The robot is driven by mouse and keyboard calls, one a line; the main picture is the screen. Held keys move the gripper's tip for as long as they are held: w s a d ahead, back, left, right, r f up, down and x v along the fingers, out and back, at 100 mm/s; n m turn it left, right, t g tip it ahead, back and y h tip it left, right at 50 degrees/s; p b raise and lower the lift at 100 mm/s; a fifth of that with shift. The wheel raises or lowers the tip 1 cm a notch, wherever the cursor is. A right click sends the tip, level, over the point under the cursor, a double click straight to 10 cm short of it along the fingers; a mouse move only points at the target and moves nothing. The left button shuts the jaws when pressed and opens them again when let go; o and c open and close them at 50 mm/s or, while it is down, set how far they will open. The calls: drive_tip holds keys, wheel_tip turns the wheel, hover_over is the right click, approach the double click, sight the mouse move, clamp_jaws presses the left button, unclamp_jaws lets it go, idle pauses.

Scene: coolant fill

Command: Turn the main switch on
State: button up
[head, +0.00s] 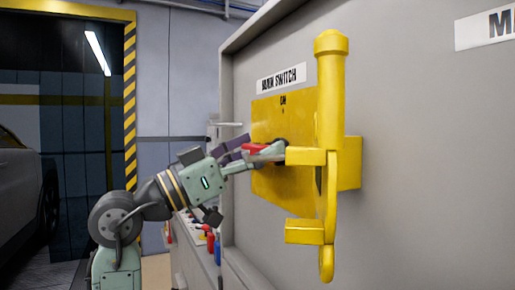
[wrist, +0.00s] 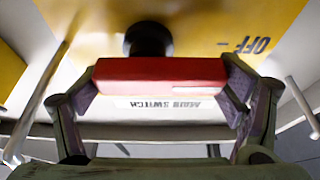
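The main switch is a yellow plate (head: 297,110) on the grey cabinet, under a "MAIN SWITCH" label (head: 281,78), with "ON" marked near its top. Its red handle (head: 254,148) stands out from the plate. In the wrist view the red handle (wrist: 160,77) lies crosswise in front of a black hub (wrist: 148,40), and "OFF" shows on the plate to the right. My gripper (wrist: 163,88) has a finger pad against each end of the handle and appears closed on it. In the head view my gripper (head: 258,152) is at the plate, its fingers partly overlapping the handle.
A large yellow upright fixture (head: 330,100) with arms stands close to the right of the switch. The grey cabinet face (head: 420,160) extends right. Small red and blue items (head: 213,245) sit low behind my arm. A striped door frame (head: 130,90) and a car (head: 20,190) are at left.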

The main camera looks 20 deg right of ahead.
drive_tip(key=c, duration=0.6)
drive_tip(key=shift+c, duration=0.2)
drive_tip(key=shift+m+g, duration=0.4)
drive_tip(key=shift+m, duration=0.1)
drive_tip(key=m+g+b, duration=0.1)
drive_tip(key=m+g, duration=0.1)
drive_tip(key=m, duration=0.2)
drive_tip(key=shift+s+r, duration=0.1)
drive_tip(key=m+g, duration=0.1)
drive_tip(key=m, duration=0.1)
drive_tip(key=m+g, duration=0.1)
drive_tip(key=m, duration=0.1)
drive_tip(key=m+g, duration=0.1)
drive_tip(key=m, duration=0.1)
drive_tip(key=shift+s+d+r+m+y, duration=0.1)
drive_tip(key=shift+s+r+m+y, duration=0.2)
drive_tip(key=shift+y, duration=0.1)
drive_tip(key=m+g+y, duration=0.1)
drive_tip(key=m, duration=0.2)
drive_tip(key=m+g+y+p, duration=0.1)
drive_tip(key=m, duration=0.2)
drive_tip(key=shift+s, duration=0.2)
drive_tip(key=shift+s+d+f+m+y+p, duration=0.15)
drive_tip(key=shift+m+y+p, duration=0.3)
drive_tip(key=shift+m, duration=0.75)
drive_tip(key=shift+s+a+m+y+p, duration=0.1)
drive_tip(key=shift+m+y+p, duration=0.35)
drive_tip(key=shift+m, duration=0.75)
